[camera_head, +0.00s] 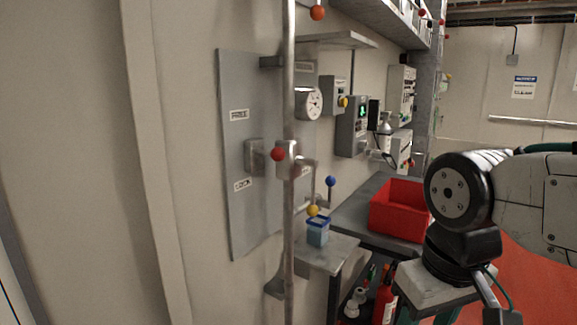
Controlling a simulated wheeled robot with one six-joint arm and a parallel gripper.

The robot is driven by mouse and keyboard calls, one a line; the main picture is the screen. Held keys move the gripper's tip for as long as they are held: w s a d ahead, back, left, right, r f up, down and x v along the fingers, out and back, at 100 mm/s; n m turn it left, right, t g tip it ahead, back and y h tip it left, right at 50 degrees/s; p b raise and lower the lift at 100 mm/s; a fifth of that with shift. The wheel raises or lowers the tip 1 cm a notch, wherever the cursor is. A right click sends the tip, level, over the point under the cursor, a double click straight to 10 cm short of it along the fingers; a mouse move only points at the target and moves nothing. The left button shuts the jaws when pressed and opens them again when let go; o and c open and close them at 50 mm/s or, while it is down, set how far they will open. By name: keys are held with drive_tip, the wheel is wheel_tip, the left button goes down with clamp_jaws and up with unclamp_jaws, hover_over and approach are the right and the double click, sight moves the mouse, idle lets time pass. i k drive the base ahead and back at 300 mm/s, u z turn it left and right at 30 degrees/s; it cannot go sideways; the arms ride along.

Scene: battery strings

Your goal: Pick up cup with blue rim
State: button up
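A small translucent cup with a blue rim (317,234) stands upright on a small grey shelf (338,262), a little right of the picture's middle and low. A yellow ball knob is close to its upper left, in front of or beside its rim; I cannot tell whether they touch. Part of my arm (515,195) shows at the right, apart from the cup. My gripper is not in view, so its fingers cannot be seen.
A vertical pipe (289,120) with a red-knobbed valve (278,154) stands just left of the cup. A blue-knobbed lever (331,182) is above it. A red bin (398,207) sits on a grey bench behind. Bottles and a red extinguisher (384,303) stand below.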

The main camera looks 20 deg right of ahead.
sight(317, 226)
drive_tip(key=k, duration=0.6)
drive_tip(key=u, duration=0.45)
drive_tip(key=i, duration=1.6)
drive_tip(key=z, duration=0.1)
